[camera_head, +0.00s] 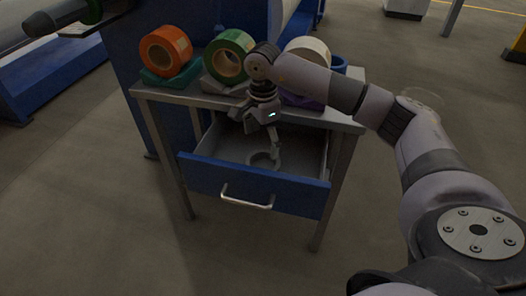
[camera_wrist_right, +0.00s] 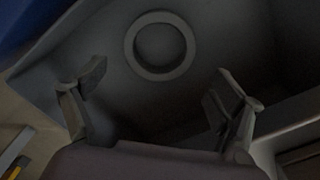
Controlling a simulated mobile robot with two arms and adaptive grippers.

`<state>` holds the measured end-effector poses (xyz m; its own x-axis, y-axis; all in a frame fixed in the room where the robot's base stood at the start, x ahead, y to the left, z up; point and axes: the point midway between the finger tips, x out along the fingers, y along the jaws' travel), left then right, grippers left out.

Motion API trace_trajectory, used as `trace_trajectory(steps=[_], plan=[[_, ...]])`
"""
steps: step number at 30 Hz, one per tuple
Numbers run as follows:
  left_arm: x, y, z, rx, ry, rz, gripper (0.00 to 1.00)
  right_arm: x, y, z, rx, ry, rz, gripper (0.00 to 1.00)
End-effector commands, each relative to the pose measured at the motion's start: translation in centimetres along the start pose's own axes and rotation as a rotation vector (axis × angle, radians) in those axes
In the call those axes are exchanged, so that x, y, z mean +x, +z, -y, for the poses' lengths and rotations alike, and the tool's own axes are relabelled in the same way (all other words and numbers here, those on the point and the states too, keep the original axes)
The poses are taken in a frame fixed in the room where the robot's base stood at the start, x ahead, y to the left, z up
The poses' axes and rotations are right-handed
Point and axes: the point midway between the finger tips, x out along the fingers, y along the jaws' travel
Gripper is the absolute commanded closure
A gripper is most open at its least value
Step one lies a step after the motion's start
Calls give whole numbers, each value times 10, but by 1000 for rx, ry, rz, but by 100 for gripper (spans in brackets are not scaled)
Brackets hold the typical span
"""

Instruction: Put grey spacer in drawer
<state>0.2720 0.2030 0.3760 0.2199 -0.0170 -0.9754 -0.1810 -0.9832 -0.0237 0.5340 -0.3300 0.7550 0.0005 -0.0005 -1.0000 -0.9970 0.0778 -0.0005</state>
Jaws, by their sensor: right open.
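The grey spacer, a flat ring (camera_head: 263,160), lies on the floor of the open drawer (camera_head: 255,183) in the head view. In the right wrist view the ring (camera_wrist_right: 160,72) lies flat beyond the fingertips, with a dark gap between it and the gripper. My right gripper (camera_head: 274,139) points down into the drawer opening above the ring. In the wrist view its two fingers (camera_wrist_right: 155,90) are spread wide with nothing between them. My left gripper does not show in the head view.
On the table (camera_head: 345,119) stand an orange roll (camera_head: 152,53), a green roll (camera_head: 240,43) and a white roll (camera_head: 294,47) on holders. A blue ring (camera_head: 339,63) lies at the right. The blue drawer front with its handle (camera_head: 247,201) juts out. Floor in front is clear.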

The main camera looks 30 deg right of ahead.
Motion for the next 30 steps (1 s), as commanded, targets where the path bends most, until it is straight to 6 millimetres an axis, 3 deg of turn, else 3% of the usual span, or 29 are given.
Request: trace_trajectory(steps=[3, 9, 30], plan=[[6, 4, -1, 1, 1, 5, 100, -22, 0, 0, 0, -2, 1, 12], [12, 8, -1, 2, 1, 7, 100, -37, 0, 0, 0, 0, 0, 12], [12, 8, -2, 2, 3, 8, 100, -38, 0, 0, 0, 1, 0, 12]])
